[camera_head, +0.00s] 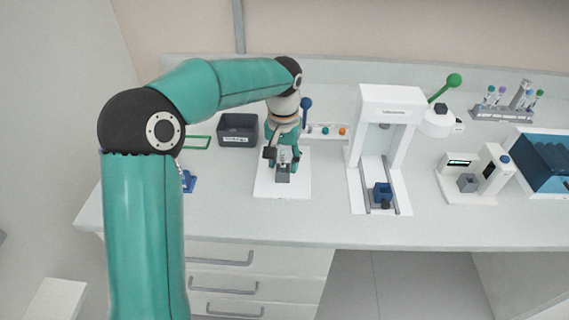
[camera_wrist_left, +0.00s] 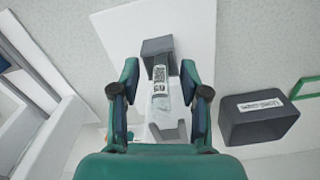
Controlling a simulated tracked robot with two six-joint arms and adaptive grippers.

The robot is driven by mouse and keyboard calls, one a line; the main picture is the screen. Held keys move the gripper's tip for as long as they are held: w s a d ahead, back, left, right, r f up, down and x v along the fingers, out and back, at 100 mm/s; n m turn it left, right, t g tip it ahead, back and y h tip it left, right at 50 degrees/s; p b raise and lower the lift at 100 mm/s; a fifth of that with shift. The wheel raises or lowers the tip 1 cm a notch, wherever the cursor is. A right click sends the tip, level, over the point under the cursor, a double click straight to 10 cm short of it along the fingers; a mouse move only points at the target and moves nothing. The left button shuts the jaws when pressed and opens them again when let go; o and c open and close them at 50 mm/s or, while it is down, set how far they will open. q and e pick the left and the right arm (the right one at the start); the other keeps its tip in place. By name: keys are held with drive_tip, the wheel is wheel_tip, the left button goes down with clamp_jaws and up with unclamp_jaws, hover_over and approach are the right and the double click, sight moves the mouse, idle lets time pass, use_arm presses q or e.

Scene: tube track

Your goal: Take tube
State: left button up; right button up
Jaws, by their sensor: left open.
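A clear tube (camera_wrist_left: 161,100) with a printed white label shows in the left wrist view. Its far end meets a dark grey block (camera_wrist_left: 157,47), which also shows in the head view (camera_head: 283,176) on a white plate (camera_head: 265,187). My left gripper (camera_wrist_left: 158,72) is open, with one finger on each side of the tube and visible gaps between. In the head view my left gripper (camera_head: 283,157) is low over the plate and hides most of the tube. My right gripper is not in view.
A dark bin (camera_head: 238,130) stands left of the plate. To the right is a white press-like device (camera_head: 385,110) with a blue block (camera_head: 382,192) in its track. Further right are a small white instrument (camera_head: 490,172), a tube rack (camera_head: 503,114) and a blue box (camera_head: 545,165).

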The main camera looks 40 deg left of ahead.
use_arm(q)
clamp_jaws()
drive_tip(key=shift+r, duration=0.75)
wheel_tip(320, 180, up, 19)
drive_tip(key=p, duration=0.3)
drive_tip(key=shift+f+p, duration=0.2)
drive_tip(key=shift+p, duration=0.1)
